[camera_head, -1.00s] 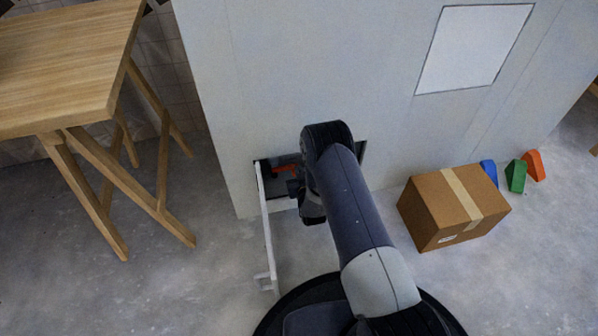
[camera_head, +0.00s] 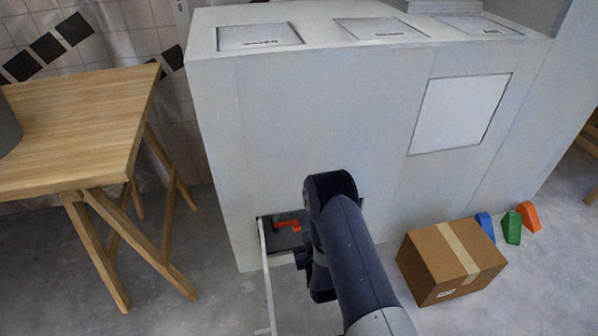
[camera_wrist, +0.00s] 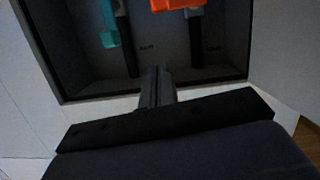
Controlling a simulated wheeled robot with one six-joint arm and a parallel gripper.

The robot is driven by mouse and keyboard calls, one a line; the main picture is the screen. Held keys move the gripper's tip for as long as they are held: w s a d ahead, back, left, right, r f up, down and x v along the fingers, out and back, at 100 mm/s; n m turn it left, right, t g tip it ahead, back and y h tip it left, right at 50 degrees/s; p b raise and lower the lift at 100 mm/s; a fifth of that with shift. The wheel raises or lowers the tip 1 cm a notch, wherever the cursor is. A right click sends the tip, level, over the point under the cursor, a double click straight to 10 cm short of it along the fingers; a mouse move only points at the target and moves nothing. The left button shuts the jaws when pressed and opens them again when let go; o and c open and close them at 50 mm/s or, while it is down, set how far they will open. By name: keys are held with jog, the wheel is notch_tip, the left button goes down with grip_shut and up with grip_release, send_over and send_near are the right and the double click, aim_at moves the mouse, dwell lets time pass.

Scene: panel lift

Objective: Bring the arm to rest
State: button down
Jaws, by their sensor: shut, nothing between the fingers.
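My gripper (camera_wrist: 157,78) is shut and empty in the wrist view, its fingers together at the edge of a dark recess (camera_wrist: 75,70). Inside the recess are an orange handle (camera_wrist: 178,5) and a teal handle (camera_wrist: 109,22), both cut by the top of the view. The fingers are apart from both handles in that picture. In the head view my arm reaches down to the opening low in the grey cabinet (camera_head: 300,130). The orange handle (camera_head: 287,225) shows left of the arm. The arm hides the right part of the opening and the fingertips.
A white panel (camera_head: 266,290) stands out from the left edge of the opening. A cardboard box (camera_head: 450,265) lies on the floor to the right, with blue, green and orange wedges (camera_head: 512,228) behind it. A wooden table (camera_head: 80,125) stands at the left.

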jog(key=b, duration=0.4)
send_over(300, 227)
jog(key=s, duration=0.2)
notch_tip(300, 227, down, 3)
jog(key=shift+w+f+b, duration=0.15)
jog(key=shift+f, duration=0.6)
jog(key=shift+w+f+b, duration=0.1)
jog(key=shift+f+b, duration=0.05)
jog(key=shift+f, duration=0.55)
jog(key=shift+r, duration=0.1)
